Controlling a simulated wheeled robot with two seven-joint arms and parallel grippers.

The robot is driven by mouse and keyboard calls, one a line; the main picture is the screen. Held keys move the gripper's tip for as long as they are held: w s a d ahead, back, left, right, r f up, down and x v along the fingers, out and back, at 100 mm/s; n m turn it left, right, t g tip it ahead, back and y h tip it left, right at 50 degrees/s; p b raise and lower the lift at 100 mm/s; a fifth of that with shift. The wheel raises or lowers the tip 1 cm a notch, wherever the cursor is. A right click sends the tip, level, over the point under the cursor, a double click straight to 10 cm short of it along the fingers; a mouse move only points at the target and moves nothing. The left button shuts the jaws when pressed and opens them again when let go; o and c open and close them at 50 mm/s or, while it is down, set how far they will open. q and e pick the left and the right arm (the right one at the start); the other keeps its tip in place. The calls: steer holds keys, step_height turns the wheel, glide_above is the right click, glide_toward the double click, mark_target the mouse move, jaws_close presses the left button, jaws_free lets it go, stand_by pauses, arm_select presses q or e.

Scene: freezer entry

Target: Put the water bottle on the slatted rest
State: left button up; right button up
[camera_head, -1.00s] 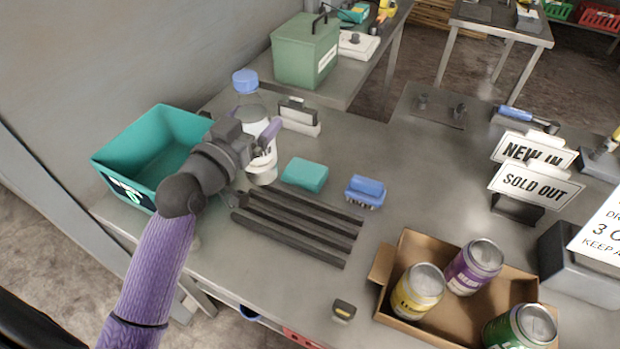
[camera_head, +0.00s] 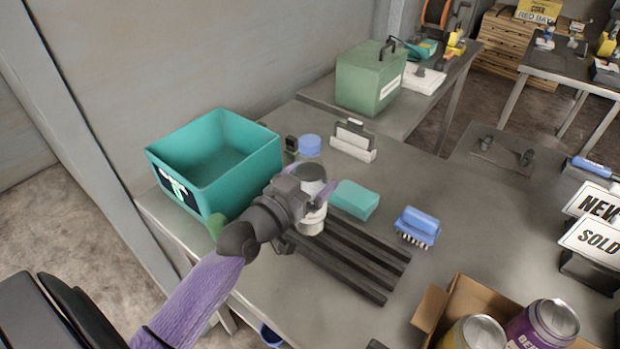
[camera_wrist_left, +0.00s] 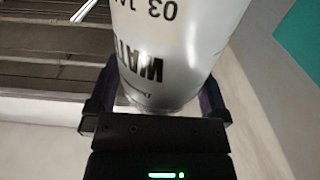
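The slatted rest (camera_head: 350,258) is a set of dark parallel bars on the table. The bottle's base overlaps its far left end in the head view; I cannot tell whether they touch. The slats (camera_wrist_left: 50,75) also show left of the bottle in the wrist view. My right gripper is out of view.
A teal bin (camera_head: 262,165) stands left of the bottle. A teal block (camera_head: 354,199) and a blue brush (camera_head: 417,226) lie right of it. A white sign holder (camera_head: 352,141) stands behind. A cardboard box with cans (camera_head: 430,305) is at the front right.

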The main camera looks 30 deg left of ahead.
arm_select(q)
steer(key=shift+s+r, duration=0.1)
steer(key=shift+s, duration=0.05)
steer(key=s, duration=1.1)
steer(key=shift+s+a, duration=0.35)
steer(key=shift+a, duration=0.1)
